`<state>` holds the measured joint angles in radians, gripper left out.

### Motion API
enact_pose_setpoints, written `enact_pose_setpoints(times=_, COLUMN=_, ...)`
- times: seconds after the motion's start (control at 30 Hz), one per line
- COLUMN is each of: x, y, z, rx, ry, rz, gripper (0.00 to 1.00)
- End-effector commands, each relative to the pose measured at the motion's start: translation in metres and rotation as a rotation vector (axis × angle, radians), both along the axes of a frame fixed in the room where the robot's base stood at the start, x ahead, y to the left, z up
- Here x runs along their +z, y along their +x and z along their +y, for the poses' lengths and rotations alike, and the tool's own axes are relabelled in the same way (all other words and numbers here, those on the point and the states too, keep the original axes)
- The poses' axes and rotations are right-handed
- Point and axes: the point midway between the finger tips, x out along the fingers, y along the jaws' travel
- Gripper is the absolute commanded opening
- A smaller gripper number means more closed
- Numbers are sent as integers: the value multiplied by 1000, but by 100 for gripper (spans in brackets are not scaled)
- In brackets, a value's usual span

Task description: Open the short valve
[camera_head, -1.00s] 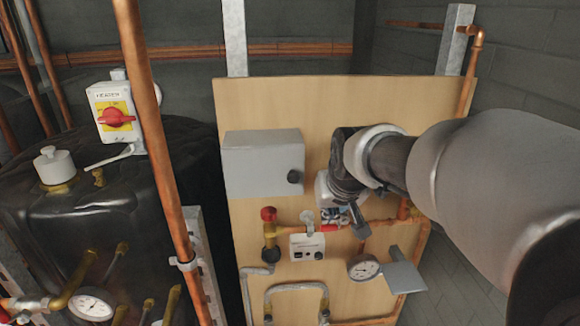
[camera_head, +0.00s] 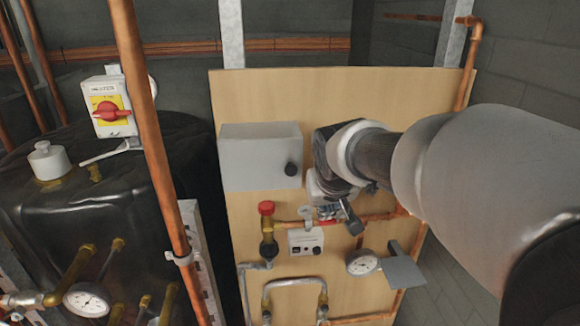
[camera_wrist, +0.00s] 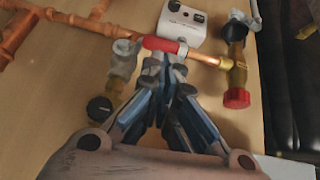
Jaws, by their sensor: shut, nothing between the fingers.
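The short valve has a red handle (camera_wrist: 163,45), which lies along the copper pipe in the wrist view. My gripper (camera_wrist: 164,66) is shut and empty. Its blue-grey fingers converge just below the handle in that picture. I cannot tell whether the fingertips touch the handle. In the head view my gripper (camera_head: 348,218) is in front of the board at the pipe, and it partly hides the red handle (camera_head: 327,216).
A brass valve with a red cap (camera_wrist: 237,98) stands beside the handle. A white control box (camera_wrist: 184,20) is close behind. A black-capped fitting (camera_wrist: 100,108) is left of the fingers.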

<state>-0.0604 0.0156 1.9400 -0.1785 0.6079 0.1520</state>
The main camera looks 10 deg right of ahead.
Motion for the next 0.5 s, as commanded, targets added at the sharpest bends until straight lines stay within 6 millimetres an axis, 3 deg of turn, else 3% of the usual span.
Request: enact_pose_setpoints(times=0.5, x=-8, y=0, z=5, rx=2, ry=-98, rz=0, gripper=0)
